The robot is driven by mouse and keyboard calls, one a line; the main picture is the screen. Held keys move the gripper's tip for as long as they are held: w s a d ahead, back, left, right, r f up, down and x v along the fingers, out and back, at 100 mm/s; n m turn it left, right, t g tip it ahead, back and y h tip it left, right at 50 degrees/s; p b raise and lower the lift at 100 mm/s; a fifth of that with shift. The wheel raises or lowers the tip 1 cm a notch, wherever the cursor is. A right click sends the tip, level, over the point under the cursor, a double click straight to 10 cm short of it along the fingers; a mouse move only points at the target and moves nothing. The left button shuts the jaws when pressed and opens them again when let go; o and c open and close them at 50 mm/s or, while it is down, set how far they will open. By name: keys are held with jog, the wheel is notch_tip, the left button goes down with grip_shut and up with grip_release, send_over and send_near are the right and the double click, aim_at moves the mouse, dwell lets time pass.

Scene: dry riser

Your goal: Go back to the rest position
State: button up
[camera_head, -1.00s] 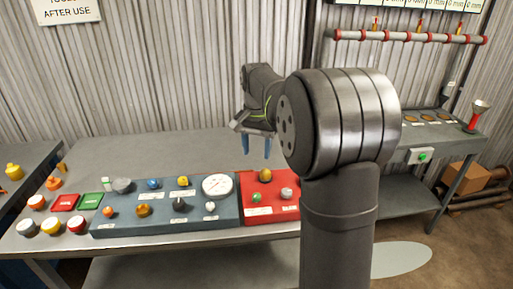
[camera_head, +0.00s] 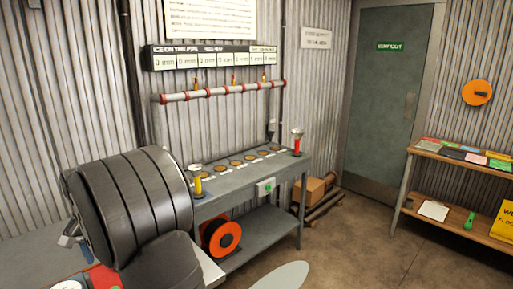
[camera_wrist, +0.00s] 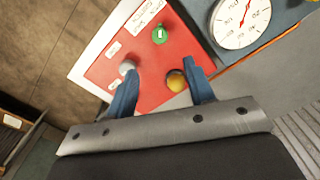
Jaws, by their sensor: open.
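My gripper (camera_wrist: 165,92) shows in the wrist view with its two blue fingers spread apart and nothing between them. It hangs above the red panel (camera_wrist: 135,60), which carries a green knob (camera_wrist: 160,35), a yellow knob (camera_wrist: 176,82) and a pale grey knob (camera_wrist: 127,67). The knobs lie below or beyond the fingers; I cannot tell how far. A white dial gauge (camera_wrist: 241,20) is at the upper right of that view.
In the head view a grey side bench (camera_head: 240,179) holds a row of round discs and two funnel-topped stands. A red-jointed pipe (camera_head: 220,91) runs above it. A wooden shelf (camera_head: 465,161) stands right of the green door (camera_head: 390,90).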

notch_tip(320, 180, down, 12)
jog(key=shift+f, duration=0.25)
dwell(0.4)
notch_tip(320, 180, up, 17)
notch_tip(320, 180, down, 17)
jog(key=shift+f, duration=0.1)
jog(key=n, duration=1.1)
jog(key=shift+n, duration=0.4)
jog(key=n, duration=0.4)
dwell(0.5)
